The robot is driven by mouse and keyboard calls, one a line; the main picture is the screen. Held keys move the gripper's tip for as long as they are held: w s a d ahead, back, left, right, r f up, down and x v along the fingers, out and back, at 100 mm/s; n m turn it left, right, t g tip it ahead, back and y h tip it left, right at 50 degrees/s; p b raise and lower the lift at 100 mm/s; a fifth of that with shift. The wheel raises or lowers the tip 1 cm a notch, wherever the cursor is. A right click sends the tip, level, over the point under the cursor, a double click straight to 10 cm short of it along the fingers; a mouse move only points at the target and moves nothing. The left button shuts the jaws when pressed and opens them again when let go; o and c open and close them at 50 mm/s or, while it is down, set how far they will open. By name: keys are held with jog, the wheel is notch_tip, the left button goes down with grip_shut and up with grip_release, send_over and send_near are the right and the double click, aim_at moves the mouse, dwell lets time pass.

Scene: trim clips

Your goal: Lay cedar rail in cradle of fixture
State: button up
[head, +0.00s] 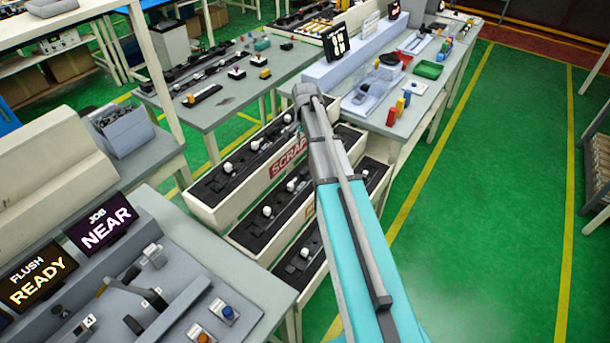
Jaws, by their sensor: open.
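I cannot pick out a cedar rail for certain. Several brown-yellow bars (313,28) lie in a dark tray on the far bench, too small to tell what they are. A grey fixture (85,318) with dark clamp parts sits on the near bench at lower left, cut by the picture edge. Its displays read "FLUSH READY" (37,277) and "JOB NEAR" (101,222). My teal and grey arm reaches up through the middle, over the scrap bins. My gripper does not show; the arm's far end hides what is behind it.
Long white bins (268,170), one marked "SCRAP", hold dark strips with white knobs between the benches. A grey table (225,103) behind carries dark rails and small parts. A right-hand bench (410,118) holds a green tray (429,70) and coloured pieces.

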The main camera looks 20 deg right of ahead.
aim_at(306, 169)
jog(key=shift+f, duration=0.15)
notch_tip(306, 169, down, 8)
jog(key=b, duration=0.8)
jog(key=shift+f, duration=0.15)
jog(key=shift+b, duration=0.3)
jog(key=shift+f, duration=0.1)
jog(key=shift+s+a+f+b, duration=0.1)
jog(key=shift+s+f+b, duration=0.05)
jog(key=shift+f+b, duration=2.4)
grip_shut()
